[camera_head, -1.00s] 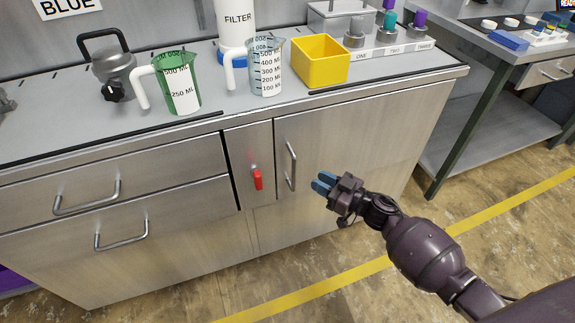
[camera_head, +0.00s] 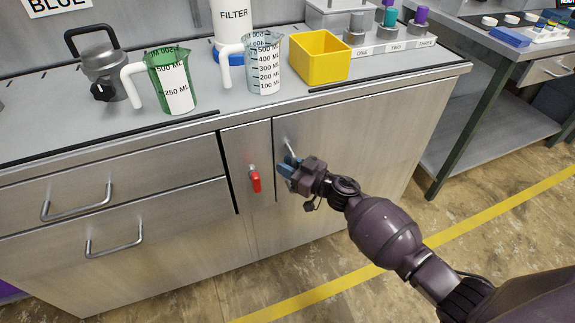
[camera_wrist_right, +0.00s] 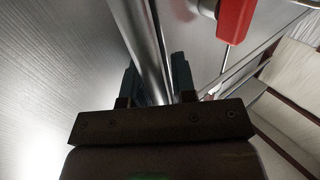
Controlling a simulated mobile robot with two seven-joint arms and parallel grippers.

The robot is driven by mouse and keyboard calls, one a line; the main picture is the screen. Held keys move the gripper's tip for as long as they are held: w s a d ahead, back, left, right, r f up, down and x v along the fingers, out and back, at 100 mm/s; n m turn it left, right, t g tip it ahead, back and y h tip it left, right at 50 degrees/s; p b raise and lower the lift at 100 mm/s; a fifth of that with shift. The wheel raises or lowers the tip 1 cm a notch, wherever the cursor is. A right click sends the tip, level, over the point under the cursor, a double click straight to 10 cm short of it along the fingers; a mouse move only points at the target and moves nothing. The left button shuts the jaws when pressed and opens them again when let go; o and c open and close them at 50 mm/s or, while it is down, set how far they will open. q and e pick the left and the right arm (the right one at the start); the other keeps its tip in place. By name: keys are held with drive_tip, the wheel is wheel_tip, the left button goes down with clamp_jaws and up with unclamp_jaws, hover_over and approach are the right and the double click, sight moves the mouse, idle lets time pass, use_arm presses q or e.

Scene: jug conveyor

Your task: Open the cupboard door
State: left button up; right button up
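The cupboard door (camera_head: 350,135) is the large steel panel under the right half of the counter, and it is closed. Its upright metal handle (camera_head: 289,148) is near the door's left edge, with its lower part hidden behind my right gripper (camera_head: 286,166). In the right wrist view the handle (camera_wrist_right: 146,40) runs between the two dark fingers of my right gripper (camera_wrist_right: 156,80). The fingers are apart, one on each side of the bar, and do not look clamped on it. My left gripper is not in view.
A red lever (camera_head: 255,182) is on the narrow panel just left of the handle; it also shows in the right wrist view (camera_wrist_right: 236,20). Drawers (camera_head: 110,190) are further left. On the counter stand jugs (camera_head: 170,82) and a yellow box (camera_head: 320,62). The floor (camera_head: 500,215) before the door is clear.

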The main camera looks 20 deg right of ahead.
clamp_jaws()
